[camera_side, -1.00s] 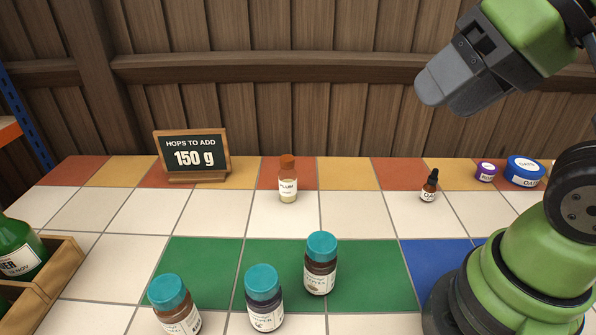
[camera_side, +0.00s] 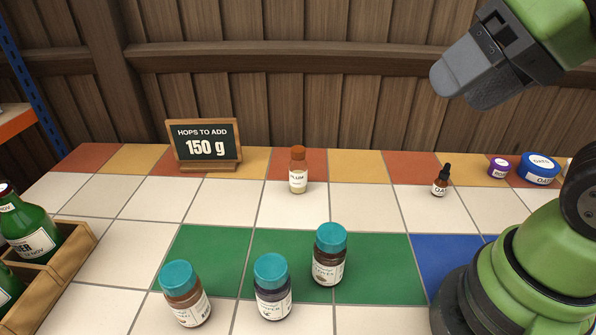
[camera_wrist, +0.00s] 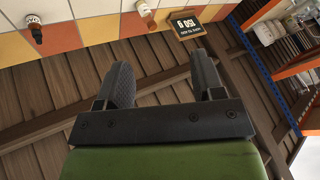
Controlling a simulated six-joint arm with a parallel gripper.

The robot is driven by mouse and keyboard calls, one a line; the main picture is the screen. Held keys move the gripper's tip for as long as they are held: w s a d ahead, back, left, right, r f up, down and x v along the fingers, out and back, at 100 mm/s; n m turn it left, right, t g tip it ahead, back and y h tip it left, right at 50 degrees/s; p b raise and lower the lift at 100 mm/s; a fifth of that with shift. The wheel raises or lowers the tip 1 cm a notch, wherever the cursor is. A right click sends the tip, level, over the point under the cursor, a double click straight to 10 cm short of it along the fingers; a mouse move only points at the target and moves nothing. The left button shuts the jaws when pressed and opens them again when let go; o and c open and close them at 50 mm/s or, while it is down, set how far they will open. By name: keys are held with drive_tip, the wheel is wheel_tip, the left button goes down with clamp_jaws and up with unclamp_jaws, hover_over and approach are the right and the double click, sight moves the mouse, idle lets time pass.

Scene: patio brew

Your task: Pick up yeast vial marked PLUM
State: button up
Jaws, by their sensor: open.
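The PLUM yeast vial (camera_side: 298,171) is a small clear vial with an orange-brown cap and a white label. It stands upright on the tiled counter near the back, right of the chalkboard. In the wrist view a small vial with a brownish cap, apparently the same one (camera_wrist: 145,11), shows at the top edge. My gripper (camera_side: 452,90) is raised high at the upper right of the side view, well apart from the vial. In the wrist view its two dark fingers (camera_wrist: 163,80) stand apart with nothing between them.
A chalkboard (camera_side: 205,146) reads 150 g. Teal-capped jars (camera_side: 272,287) stand in front on the green tiles. A dropper bottle (camera_side: 440,181), a purple-lidded tub (camera_side: 498,168) and a blue tub (camera_side: 539,169) are at right. A wooden crate (camera_side: 62,262) holds green bottles. White tiles around the vial are clear.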

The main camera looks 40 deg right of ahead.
drive_tip(key=n+g+h, duration=0.3)
hover_over(299, 149)
drive_tip(key=s, duration=0.2)
wheel_tip(299, 149, down, 18)
drive_tip(key=shift+s+a+r, duration=0.1)
drive_tip(key=shift+r, duration=0.1)
drive_tip(key=shift+y, duration=0.3)
drive_tip(key=shift+x, duration=3)
drive_tip(key=shift+r, duration=0.1)
clamp_jaws()
